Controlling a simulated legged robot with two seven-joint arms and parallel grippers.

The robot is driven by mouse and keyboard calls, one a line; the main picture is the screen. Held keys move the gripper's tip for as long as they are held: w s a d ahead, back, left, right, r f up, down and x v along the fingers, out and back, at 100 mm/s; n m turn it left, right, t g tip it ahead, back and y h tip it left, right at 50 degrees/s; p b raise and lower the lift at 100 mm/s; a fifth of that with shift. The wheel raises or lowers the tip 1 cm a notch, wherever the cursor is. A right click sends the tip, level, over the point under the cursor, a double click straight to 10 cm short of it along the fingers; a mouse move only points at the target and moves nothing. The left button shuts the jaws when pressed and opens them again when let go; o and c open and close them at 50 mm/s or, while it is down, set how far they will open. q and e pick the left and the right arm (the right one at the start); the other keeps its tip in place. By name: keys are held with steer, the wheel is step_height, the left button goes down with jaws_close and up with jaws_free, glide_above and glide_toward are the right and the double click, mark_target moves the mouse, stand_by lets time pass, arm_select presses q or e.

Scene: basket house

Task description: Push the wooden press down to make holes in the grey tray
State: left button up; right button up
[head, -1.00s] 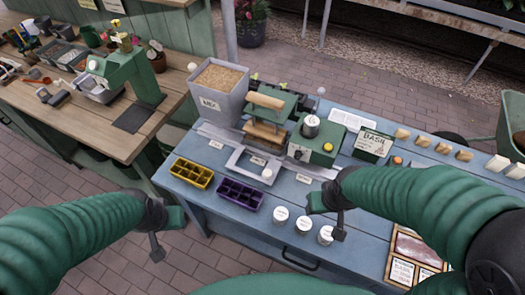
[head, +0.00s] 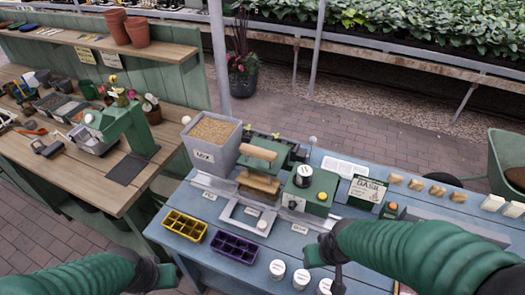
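The press stands in the middle of the blue table. It has a light wooden handle (head: 258,152), a green body and a wooden block (head: 258,184) below. A grey tray-like frame (head: 232,219) lies in front of the block, with a white knob (head: 262,226) on it; I cannot tell whether a tray sits under the block. My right gripper (head: 325,262) is empty above the table's front, right of the frame, its fingers apart. My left gripper (head: 172,275) is low at the bottom edge, left of the table, partly cut off; its finger gap is unclear. Neither touches the press.
A yellow seedling tray (head: 185,226) and a purple one (head: 233,246) lie at the table's front left. White jars (head: 277,268) stand near the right gripper. A grey bin (head: 212,146) and a green box (head: 312,192) flank the press. A wooden bench (head: 100,185) is at left.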

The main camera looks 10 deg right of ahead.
jaws_close()
stand_by(1.5)
